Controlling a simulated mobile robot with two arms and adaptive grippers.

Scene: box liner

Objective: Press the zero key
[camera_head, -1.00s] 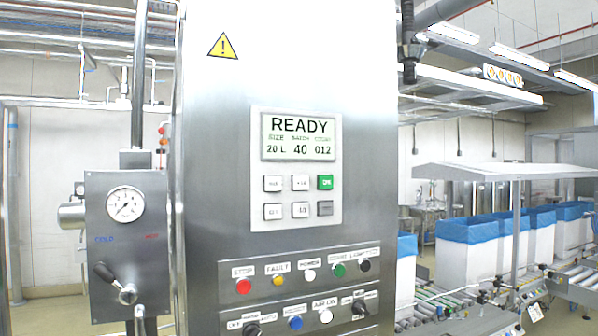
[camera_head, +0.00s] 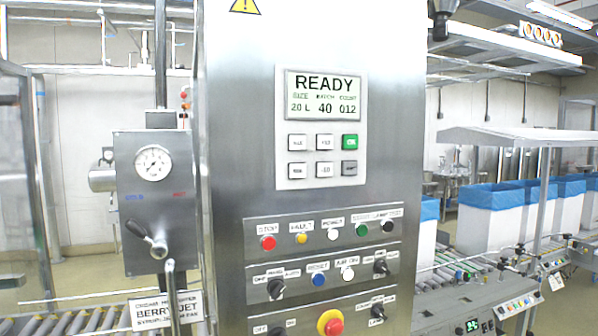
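The steel control cabinet (camera_head: 228,150) stands in the middle of the head view. Its pale keypad panel (camera_head: 282,120) has a display (camera_head: 323,96) reading READY, with SIZE 20 L, BATCH 40 and COUNT 012. Below the display are two rows of keys. The top row has two white keys (camera_head: 297,142) and a green key (camera_head: 350,142) that seems to read OK. The bottom row has two white keys (camera_head: 296,170) and a grey key (camera_head: 349,169). The small key labels are too blurred to tell which is the zero key. Neither of my grippers is in view.
Below the keypad are a red button (camera_head: 267,243), other coloured buttons, black selector knobs (camera_head: 276,288) and a large red button (camera_head: 330,322) on yellow. A gauge box (camera_head: 150,205) with a lever stands left. Blue-lined boxes (camera_head: 490,215) and conveyors stand right. Nothing blocks the panel.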

